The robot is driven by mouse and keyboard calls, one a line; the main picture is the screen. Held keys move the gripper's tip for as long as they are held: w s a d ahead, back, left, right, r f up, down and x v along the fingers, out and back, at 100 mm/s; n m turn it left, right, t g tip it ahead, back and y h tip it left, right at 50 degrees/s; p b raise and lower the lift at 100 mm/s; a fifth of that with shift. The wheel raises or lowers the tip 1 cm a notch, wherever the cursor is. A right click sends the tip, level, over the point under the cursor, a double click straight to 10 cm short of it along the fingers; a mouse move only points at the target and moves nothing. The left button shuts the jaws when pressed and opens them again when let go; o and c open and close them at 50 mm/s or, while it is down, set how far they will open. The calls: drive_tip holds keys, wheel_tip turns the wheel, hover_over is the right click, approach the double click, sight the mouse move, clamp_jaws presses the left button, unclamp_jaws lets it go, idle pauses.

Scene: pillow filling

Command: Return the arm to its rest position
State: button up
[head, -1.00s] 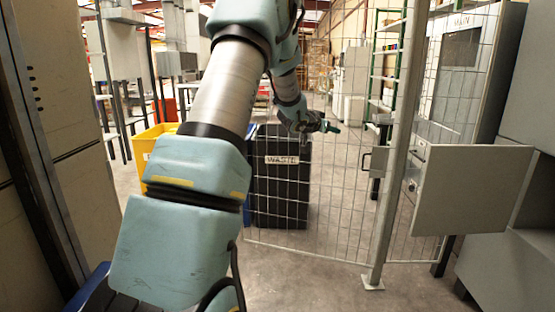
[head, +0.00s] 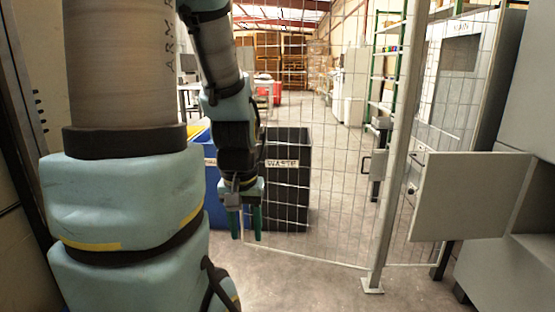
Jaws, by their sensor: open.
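My gripper (head: 246,222) hangs from my folded arm left of the middle of the head view. Its two green fingers point down and stand apart, with nothing between them. My blue and grey arm fills much of the left side and hides what is behind it. In the picture, the gripper overlaps the lower left of the black waste bin (head: 287,200); I cannot tell the distance between them.
A wire mesh fence (head: 340,190) with a grey post (head: 395,160) stands right of the gripper. A blue bin (head: 213,195) shows partly behind my arm. A grey open door panel (head: 468,196) juts out at right. Concrete floor (head: 300,275) is clear in front.

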wheel_tip(320, 180, up, 19)
drive_tip(key=p, duration=1.7)
drive_tip(key=shift+r+p, duration=0.15)
drive_tip(key=shift+p, duration=0.25)
drive_tip(key=shift+w, duration=0.1)
